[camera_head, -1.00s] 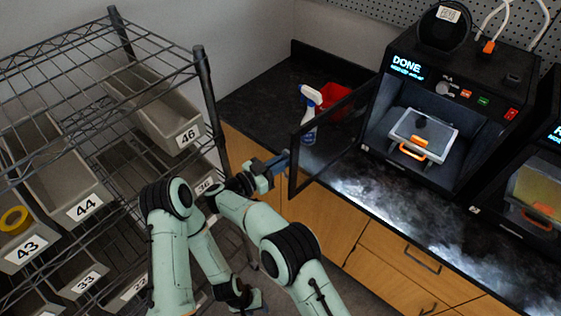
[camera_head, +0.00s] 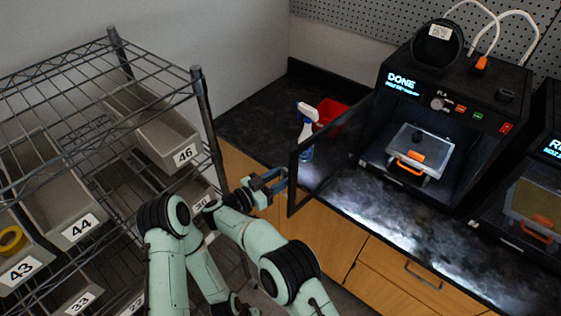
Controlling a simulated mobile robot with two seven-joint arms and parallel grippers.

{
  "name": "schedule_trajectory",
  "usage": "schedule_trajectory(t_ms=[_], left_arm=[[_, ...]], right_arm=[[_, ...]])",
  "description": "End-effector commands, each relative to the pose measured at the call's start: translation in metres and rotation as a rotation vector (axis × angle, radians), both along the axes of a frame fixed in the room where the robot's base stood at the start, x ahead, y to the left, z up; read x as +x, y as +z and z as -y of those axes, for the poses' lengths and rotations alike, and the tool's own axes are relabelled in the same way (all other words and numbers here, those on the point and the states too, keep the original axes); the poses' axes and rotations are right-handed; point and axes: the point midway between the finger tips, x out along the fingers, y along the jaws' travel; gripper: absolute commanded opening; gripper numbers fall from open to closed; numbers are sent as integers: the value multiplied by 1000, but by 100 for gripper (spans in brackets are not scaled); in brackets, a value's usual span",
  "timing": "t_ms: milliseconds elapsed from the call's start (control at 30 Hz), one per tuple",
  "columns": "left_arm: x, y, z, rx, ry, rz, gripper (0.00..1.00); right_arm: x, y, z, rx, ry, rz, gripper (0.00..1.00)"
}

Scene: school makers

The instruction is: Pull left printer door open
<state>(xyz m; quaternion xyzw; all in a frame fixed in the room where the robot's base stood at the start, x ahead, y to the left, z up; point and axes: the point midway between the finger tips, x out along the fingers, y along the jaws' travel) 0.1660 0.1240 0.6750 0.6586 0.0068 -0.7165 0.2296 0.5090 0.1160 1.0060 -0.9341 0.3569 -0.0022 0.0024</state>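The left printer (camera_head: 455,82) stands on the counter, its screen reading DONE. Its dark-framed clear door (camera_head: 293,182) is swung wide open to the left, past the counter's front edge. The lit chamber shows a tray with an orange handle (camera_head: 411,163). My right gripper (camera_head: 279,182) is beside the door's free edge, its blue fingers apart with nothing seen between them. I cannot tell whether a fingertip touches the frame. My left gripper (camera_head: 238,308) is low at the bottom edge, partly cut off, its fingers unclear.
A spray bottle (camera_head: 306,130) and a red bin (camera_head: 331,113) stand on the counter behind the door. A wire shelf (camera_head: 204,110) with grey bins is close on the left. A second printer (camera_head: 535,190) is at the right. Wooden drawers (camera_head: 385,268) are below the counter.

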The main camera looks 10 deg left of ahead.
Motion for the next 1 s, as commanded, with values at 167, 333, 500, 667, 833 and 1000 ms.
schedule_trajectory(t_ms=[167, 333, 500, 667, 833, 1000], left_arm=[[-3, -3, 0, 0, 0, -3, 43], [-3, -3, 0, 0, 0, -3, 43], [1, 1, 0, 0, 0, 1, 43], [9, 7, 0, 0, 0, 10, 43], [16, 13, 0, 0, 0, 18, 43], [17, 14, 0, 0, 0, 19, 43]], right_arm=[[0, 28, 0, 4, 1, 3, 37], [1, 76, 1, 4, -2, 16, 37], [2, 123, 2, 3, -6, 22, 37], [3, 163, 3, 2, -7, 26, 37], [3, 193, 4, 2, -9, 25, 37], [3, 201, 4, 0, -7, 12, 37]])
